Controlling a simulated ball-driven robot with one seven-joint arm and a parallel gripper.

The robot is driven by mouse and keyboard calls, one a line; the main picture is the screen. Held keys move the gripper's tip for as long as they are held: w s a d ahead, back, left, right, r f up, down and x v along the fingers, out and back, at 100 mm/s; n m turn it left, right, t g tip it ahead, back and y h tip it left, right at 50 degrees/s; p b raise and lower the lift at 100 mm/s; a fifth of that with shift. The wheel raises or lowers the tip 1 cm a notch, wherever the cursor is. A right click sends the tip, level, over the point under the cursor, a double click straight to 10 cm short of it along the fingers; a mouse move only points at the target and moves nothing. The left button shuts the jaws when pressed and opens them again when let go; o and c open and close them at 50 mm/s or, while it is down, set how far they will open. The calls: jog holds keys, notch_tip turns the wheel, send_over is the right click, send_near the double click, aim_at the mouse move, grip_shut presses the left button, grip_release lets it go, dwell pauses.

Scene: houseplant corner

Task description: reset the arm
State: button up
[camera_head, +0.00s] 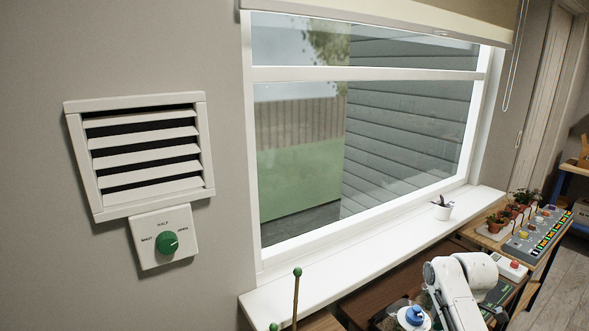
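Part of my white arm (458,293) shows at the bottom right, bent, in front of the bench below the window. My gripper cannot be made out in this view, so whether it holds anything does not show. The lower part of the arm is cut off by the bottom edge of the picture.
A louvred vent (147,152) and a green dial (167,243) are on the left wall. The white windowsill (330,277) bears a small white pot (443,211). Potted plants (497,222) and a button panel (541,232) stand at right. A blue-capped item (414,315) is beside my arm.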

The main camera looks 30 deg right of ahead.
jog(key=s+a+f+m, duration=0.2)
jog(key=a+f, duration=0.2)
jog(key=a, duration=0.7)
jog(key=s+a+f+m, duration=0.2)
jog(key=a+f, duration=0.2)
jog(key=a, duration=0.6)
jog(key=s+a+m, duration=0.3)
jog(key=s, duration=0.5)
jog(key=s+a+m+b, duration=0.1)
jog(key=s+a+m, duration=0.2)
jog(key=s, duration=0.5)
jog(key=shift+a+m+t+h+b, duration=0.3)
jog(key=shift+a+m, duration=0.1)
jog(key=shift+a, duration=0.2)
jog(key=shift+r, duration=0.1)
jog(key=shift+c, duration=0.5)
